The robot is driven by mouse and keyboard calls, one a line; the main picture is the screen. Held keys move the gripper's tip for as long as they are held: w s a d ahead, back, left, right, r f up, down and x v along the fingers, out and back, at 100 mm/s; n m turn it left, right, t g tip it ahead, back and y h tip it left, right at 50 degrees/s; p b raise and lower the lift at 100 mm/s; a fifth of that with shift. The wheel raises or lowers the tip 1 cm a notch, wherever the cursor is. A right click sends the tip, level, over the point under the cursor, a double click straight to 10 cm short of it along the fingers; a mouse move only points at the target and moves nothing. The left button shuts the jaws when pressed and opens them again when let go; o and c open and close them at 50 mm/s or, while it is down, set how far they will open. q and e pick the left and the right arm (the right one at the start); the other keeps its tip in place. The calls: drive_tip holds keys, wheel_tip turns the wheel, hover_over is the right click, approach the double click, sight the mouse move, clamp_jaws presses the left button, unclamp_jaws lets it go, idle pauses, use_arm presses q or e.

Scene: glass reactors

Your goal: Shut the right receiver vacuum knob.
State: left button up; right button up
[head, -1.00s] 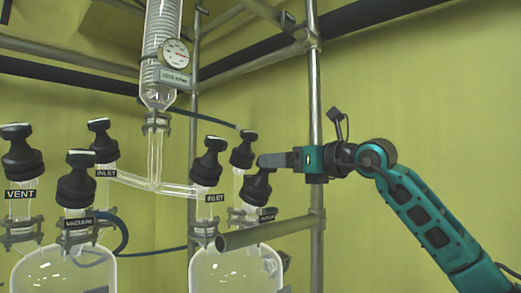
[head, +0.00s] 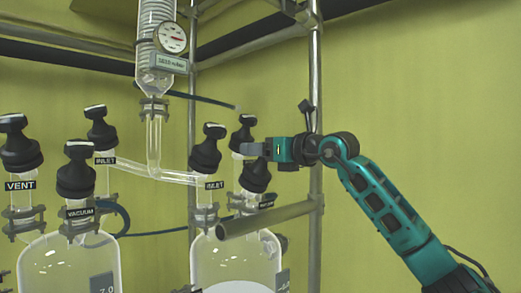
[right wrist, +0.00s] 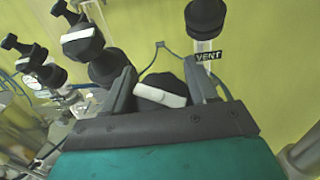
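The right receiver (head: 235,262) is a clear glass vessel at the lower middle of the head view. Its front-right black knob (head: 254,177) sits above a label that is partly hidden behind a pipe, so I cannot read it. My right gripper (head: 252,150) is at the top of this knob, coming from the right. In the right wrist view, a black knob with a white bar on its handle (right wrist: 160,92) lies between the two open fingers (right wrist: 163,88). I see no clear grip; contact is uncertain. My left gripper is not in view.
The right receiver's inlet knob (head: 208,150) and another knob (head: 243,133) stand close by; a VENT-labelled knob (right wrist: 205,18) shows in the wrist view. A horizontal pipe (head: 268,218) and an upright pole (head: 315,110) are near my arm. The left receiver (head: 65,262) stands left.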

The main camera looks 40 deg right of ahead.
drive_tip(key=c, duration=0.5)
drive_tip(key=shift+m+h, duration=0.4)
drive_tip(key=shift+m, duration=0.1)
